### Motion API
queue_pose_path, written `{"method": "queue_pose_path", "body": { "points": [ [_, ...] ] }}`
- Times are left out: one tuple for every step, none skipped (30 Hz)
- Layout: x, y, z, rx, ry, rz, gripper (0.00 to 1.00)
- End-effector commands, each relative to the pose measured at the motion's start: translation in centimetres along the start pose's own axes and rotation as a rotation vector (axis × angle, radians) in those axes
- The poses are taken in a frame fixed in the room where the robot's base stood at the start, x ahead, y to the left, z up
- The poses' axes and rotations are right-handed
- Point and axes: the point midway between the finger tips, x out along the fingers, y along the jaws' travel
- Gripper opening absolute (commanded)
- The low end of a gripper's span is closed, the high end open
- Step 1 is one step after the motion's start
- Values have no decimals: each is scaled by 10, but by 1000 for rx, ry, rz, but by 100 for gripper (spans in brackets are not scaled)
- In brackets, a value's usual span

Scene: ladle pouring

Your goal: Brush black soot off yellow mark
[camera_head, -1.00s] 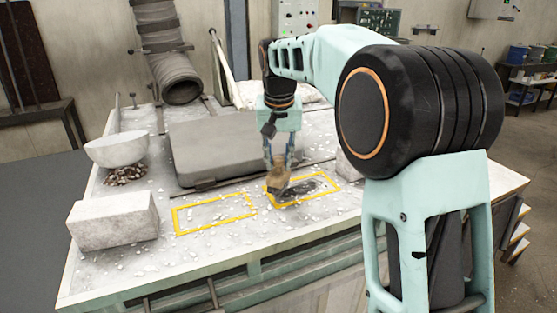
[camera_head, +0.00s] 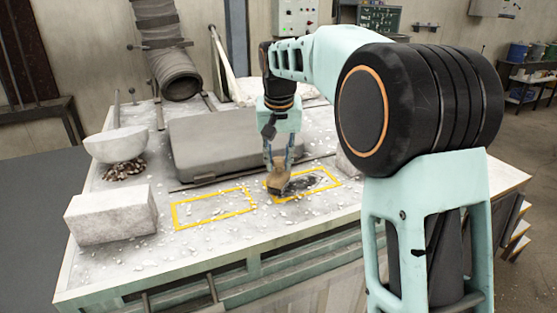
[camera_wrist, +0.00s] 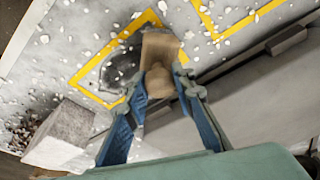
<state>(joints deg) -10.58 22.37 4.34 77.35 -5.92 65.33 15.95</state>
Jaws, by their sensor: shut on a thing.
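My gripper (camera_head: 278,158) is shut on a wooden-handled brush (camera_head: 278,180) and holds it low at the left side of the right yellow mark (camera_head: 328,172). In the wrist view the brush (camera_wrist: 160,55) sits between the blue fingers (camera_wrist: 165,95) and covers part of the yellow outline. A dark patch of black soot (camera_head: 305,184) lies inside this mark, to the right of the brush. The soot also shows in the wrist view (camera_wrist: 120,68). I cannot tell whether the bristles touch the surface. A second yellow rectangle (camera_head: 213,192), to the left, has no soot in it.
A grey box-like block (camera_head: 215,148) stands behind the marks. A pale block (camera_head: 110,213) and a white bowl (camera_head: 115,145) over small stones (camera_head: 124,170) are at the left. Another block (camera_head: 348,162) stands behind the right mark. White crumbs litter the table.

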Motion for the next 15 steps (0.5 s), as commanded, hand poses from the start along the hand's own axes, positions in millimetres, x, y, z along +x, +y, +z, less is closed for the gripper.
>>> {"method": "queue_pose_path", "body": {
  "points": [
    [2, 0, 0, 0, 1, 0, 4],
    [2, 0, 0, 0, 1, 0, 4],
    [3, 0, 1, 0, 1, 0, 4],
    [4, 0, 1, 0, 1, 0, 4],
    [4, 0, 1, 0, 1, 0, 4],
    [5, 0, 1, 0, 1, 0, 4],
    [5, 0, 1, 0, 1, 0, 4],
    [4, 0, 1, 0, 1, 0, 4],
    [4, 0, 1, 0, 1, 0, 4],
    [4, 1, 1, 0, 1, 0, 4],
    [4, 2, 0, 1, 1, 0, 4],
    [4, 3, 0, 1, 1, 0, 4],
    [4, 4, -1, 1, 1, 0, 4],
    [4, 6, -2, 1, 1, 1, 4],
    [4, 9, -3, 2, 1, 1, 4]
  ]
}}
